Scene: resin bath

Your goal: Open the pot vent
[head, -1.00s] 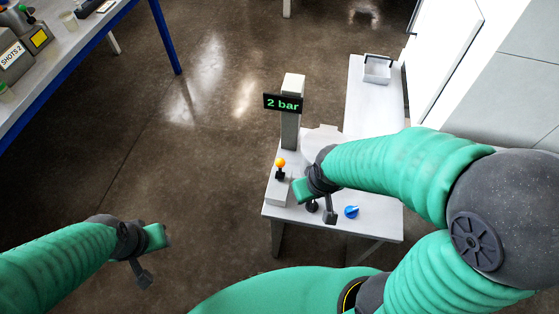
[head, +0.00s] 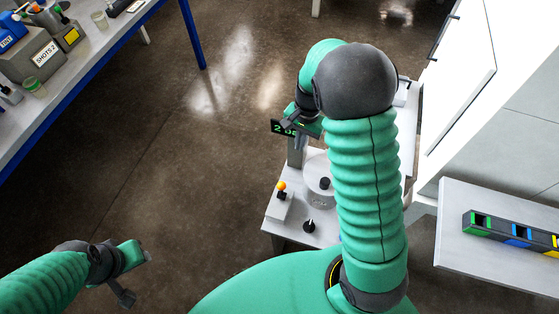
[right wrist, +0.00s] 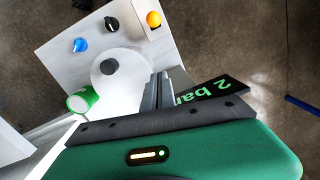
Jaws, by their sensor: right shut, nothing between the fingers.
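The pot shows as a pale round lid (head: 317,168) with a black knob (right wrist: 109,66), on the white table (right wrist: 68,20). Around it are a blue knob (right wrist: 79,45), a black dial (right wrist: 111,23) and an orange ball (right wrist: 153,19) on a white box. The frames do not label which is the vent. My right gripper (right wrist: 158,90) is shut and empty, above the table between the lid and the "2 bar" display (right wrist: 208,95). In the head view my right arm hides the blue knob. My left gripper (head: 142,254) is at lower left, far from the table; its fingers are unclear.
A green-and-white cylinder (right wrist: 82,99) is close beside the lid in the right wrist view. A blue-edged bench (head: 110,45) with several containers is at upper left. A white table at right holds a dark rack (head: 500,229) with coloured slots. The floor between is clear.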

